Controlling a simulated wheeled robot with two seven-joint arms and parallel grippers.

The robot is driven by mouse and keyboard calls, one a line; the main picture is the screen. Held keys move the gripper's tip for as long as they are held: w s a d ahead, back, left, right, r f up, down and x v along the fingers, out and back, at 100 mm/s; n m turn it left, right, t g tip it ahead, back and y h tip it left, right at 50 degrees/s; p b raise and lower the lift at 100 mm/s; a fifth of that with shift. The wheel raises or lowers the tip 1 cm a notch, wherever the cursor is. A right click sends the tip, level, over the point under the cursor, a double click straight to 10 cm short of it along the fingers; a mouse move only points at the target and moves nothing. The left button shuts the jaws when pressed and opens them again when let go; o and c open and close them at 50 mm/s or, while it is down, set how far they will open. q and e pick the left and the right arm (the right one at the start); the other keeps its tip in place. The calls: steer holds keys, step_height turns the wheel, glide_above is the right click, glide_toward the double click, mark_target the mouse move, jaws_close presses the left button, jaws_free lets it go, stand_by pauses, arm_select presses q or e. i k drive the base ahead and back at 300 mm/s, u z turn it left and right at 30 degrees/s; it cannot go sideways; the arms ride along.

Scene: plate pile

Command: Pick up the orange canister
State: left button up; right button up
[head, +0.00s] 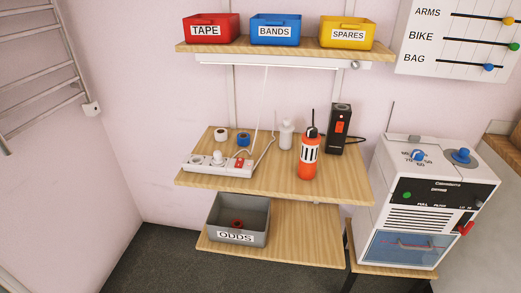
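The orange canister (308,158) stands upright on the middle wooden shelf (270,182), right of the shelf's centre and close to its front. It has a black top and a black-and-white band around its upper body. A black box with an orange patch (340,129) stands behind it to the right. A white bottle (286,134) stands behind it to the left. Nothing hides the canister's front. Neither of my grippers shows in the head view.
A white power strip (217,164) with a cable lies at the shelf's left, near two small rolls (243,138). Bins stand on the upper shelf (225,47). A grey ODDS bin (239,219) sits below. A white machine (425,205) stands at right. The shelf front left of the canister is clear.

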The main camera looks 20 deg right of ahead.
mark_target(308, 160)
steer(key=i, duration=0.95)
steer(key=z, duration=0.5)
